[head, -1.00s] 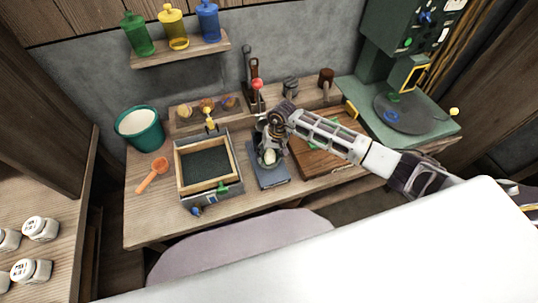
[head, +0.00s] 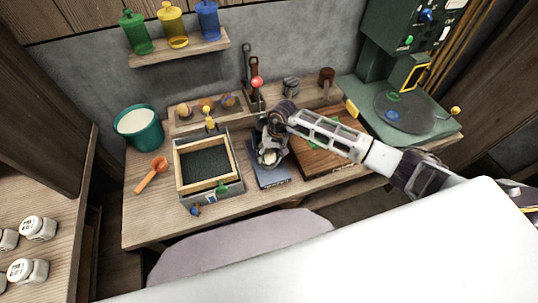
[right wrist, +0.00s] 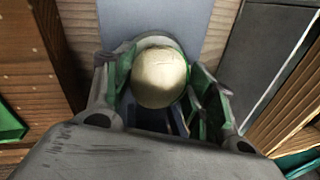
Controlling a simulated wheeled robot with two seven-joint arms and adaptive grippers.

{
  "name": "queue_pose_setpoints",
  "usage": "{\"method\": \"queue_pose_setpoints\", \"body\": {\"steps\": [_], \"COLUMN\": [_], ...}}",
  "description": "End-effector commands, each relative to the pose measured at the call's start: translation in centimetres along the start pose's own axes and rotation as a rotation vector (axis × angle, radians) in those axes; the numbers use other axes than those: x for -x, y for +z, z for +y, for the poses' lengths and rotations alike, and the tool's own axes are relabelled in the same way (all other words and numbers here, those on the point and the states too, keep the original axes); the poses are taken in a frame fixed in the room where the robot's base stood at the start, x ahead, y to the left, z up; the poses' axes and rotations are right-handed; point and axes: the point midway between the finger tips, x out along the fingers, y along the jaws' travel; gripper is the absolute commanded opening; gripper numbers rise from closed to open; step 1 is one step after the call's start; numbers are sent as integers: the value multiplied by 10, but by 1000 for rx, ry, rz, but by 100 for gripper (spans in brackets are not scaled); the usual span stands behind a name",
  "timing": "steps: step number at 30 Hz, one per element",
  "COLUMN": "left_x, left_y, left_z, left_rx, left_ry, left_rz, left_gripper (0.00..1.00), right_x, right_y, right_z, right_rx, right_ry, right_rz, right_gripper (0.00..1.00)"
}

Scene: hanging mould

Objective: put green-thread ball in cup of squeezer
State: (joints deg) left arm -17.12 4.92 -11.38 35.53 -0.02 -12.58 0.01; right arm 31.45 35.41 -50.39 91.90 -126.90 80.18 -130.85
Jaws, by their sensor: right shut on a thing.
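My right gripper (head: 270,155) is over the squeezer's blue base (head: 272,179) and shut on a pale cream ball (right wrist: 158,78). The ball also shows between the fingers in the head view (head: 269,158). No green thread is clear on its visible side. A pale curved rim (right wrist: 157,40), apparently the squeezer's cup, shows just behind the ball. I cannot tell whether the ball touches the cup. The squeezer's lever ends in a red knob (head: 257,82) standing up behind my gripper. My left gripper is not in view.
A wooden-framed tray (head: 207,188) stands left of the squeezer, and a wooden board (head: 325,155) lies right under my forearm. Several small balls sit in a wooden rack (head: 184,111) behind. A teal bucket (head: 139,130) and orange scoop (head: 151,176) are further left.

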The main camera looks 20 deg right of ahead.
Motion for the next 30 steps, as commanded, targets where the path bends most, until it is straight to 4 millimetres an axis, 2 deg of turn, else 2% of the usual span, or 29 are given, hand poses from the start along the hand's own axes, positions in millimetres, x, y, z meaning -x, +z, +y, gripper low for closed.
{"method": "queue_pose_setpoints", "body": {"steps": [13, 14, 19, 30], "left_x": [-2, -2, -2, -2], "left_y": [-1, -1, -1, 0], "left_z": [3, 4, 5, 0], "left_rx": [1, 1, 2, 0], "left_ry": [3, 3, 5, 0], "left_rz": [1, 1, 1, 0], "left_gripper": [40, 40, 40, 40], "right_x": [0, 0, 0, 0], "right_y": [0, 0, 0, 0], "right_z": [0, 0, 0, 0], "right_rx": [1, 1, 1, 1], "right_ry": [0, 0, 0, 0], "right_rz": [1, 1, 1, 1], "right_gripper": [29, 59, 81, 81]}}
